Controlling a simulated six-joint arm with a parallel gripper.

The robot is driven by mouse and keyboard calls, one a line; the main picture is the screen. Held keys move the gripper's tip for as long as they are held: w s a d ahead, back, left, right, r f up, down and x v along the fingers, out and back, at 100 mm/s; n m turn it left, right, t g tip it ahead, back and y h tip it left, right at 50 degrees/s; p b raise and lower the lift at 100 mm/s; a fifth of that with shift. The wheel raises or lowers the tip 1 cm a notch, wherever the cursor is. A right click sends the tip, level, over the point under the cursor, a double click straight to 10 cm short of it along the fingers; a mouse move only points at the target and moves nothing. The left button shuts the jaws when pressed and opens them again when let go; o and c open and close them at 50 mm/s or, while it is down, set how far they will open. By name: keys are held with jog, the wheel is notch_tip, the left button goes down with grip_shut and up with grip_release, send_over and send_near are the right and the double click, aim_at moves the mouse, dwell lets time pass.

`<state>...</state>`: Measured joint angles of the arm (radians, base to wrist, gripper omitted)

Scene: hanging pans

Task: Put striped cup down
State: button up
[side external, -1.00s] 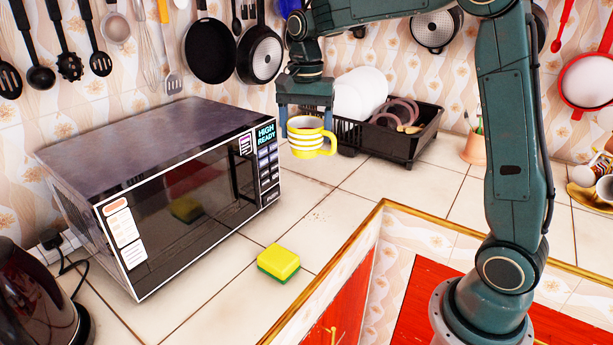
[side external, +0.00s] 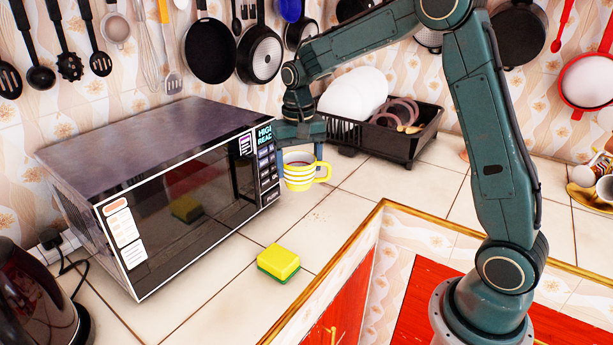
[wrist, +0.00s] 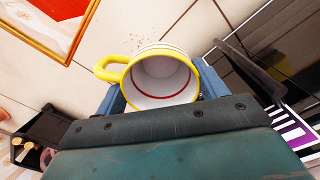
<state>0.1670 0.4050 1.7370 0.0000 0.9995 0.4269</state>
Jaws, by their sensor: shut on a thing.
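The striped cup (side external: 300,172) is yellow and white with a yellow handle on its right in the side view. My gripper (side external: 299,155) is shut on it, with a finger on either side. The cup is upright, or nearly so, just right of the microwave's front corner. Whether its base touches the counter (side external: 340,230) I cannot tell. In the wrist view the cup (wrist: 160,78) shows its open white inside with a red ring, between the blue fingers; it looks empty.
The microwave (side external: 180,190) stands close on the left. A black dish rack (side external: 405,145) with plates is behind to the right. A yellow and green sponge (side external: 278,262) lies in front. Pans (side external: 210,52) hang on the wall.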

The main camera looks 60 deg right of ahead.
aim_at(301, 177)
jog(key=f+n, duration=0.1)
jog(key=f, duration=0.1)
jog(key=d+f+n, duration=0.1)
jog(key=f, duration=0.1)
jog(key=shift+w+f, duration=0.2)
jog(key=shift+f, duration=0.1)
jog(key=w+d+r+m, duration=0.2)
jog(key=w+d+m, duration=0.6)
jog(key=w+d, duration=0.7)
jog(key=shift+d+r, duration=0.15)
dwell(0.3)
jog(key=shift+f, duration=4.05)
